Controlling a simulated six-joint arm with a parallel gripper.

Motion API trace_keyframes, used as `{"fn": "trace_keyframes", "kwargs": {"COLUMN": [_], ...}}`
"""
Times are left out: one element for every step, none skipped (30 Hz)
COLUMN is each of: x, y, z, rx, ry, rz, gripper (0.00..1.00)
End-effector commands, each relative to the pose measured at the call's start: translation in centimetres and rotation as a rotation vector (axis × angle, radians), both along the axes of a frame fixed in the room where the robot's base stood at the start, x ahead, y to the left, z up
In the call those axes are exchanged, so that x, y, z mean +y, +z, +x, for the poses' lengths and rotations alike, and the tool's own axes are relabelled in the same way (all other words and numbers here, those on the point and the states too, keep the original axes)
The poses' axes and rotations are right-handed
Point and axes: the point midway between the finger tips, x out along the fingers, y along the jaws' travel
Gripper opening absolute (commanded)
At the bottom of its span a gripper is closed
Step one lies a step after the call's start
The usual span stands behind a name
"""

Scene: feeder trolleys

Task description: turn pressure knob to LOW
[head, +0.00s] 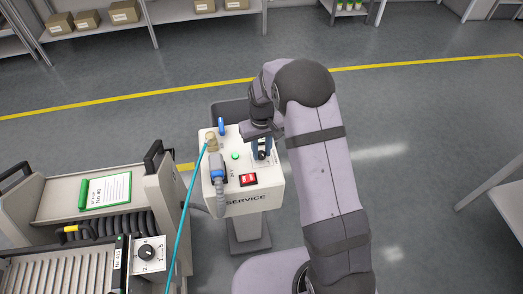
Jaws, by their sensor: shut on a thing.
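The pressure knob (262,155) sits on a small pale plate at the right side of the white SERVICE box's top. Much of it is hidden by my gripper. My gripper (262,147) reaches down from above and is shut on the knob. The SERVICE box (264,188) stands on a grey post. The plate's markings are too small to read, so I cannot tell which setting the knob points to.
The box also bears a blue lever (221,125), a green button (235,156), a red switch (248,179), a grey-blue connector (217,167) and a brass fitting with a teal hose (190,200). A trolley (172,205) with another black dial (147,252) stands left.

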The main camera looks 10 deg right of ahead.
Motion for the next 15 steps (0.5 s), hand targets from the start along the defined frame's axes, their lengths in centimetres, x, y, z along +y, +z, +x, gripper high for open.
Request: {"fn": "trace_keyframes", "kwargs": {"x": [0.0,0.0,-0.01,-0.01,-0.01,-0.02,-0.02,-0.03,-0.03,-0.03,-0.03,-0.03,-0.03,-0.03,-0.04], "y": [0.08,0.08,0.08,0.08,0.08,0.08,0.08,0.08,0.08,0.09,0.09,0.09,0.09,0.09,0.09], "z": [0.05,0.06,0.06,0.06,0.06,0.07,0.07,0.08,0.08,0.08,0.09,0.09,0.09,0.1,0.1], "rx": [-0.001,-0.002,-0.002,-0.002,-0.002,-0.002,-0.002,-0.002,-0.002,-0.002,-0.002,-0.002,-0.002,-0.002,-0.002], "ry": [0.043,0.071,0.106,0.133,0.158,0.191,0.214,0.236,0.264,0.285,0.303,0.326,0.343,0.357,0.376], "rz": [0.0,0.0,0.0,0.001,0.001,0.001,0.001,0.001,0.001,0.001,0.001,0.001,0.001,0.001,0.001], "gripper": [0.02,0.02,0.02,0.02,0.02,0.02,0.02,0.02,0.02,0.02,0.02,0.02,0.02,0.02,0.02]}}
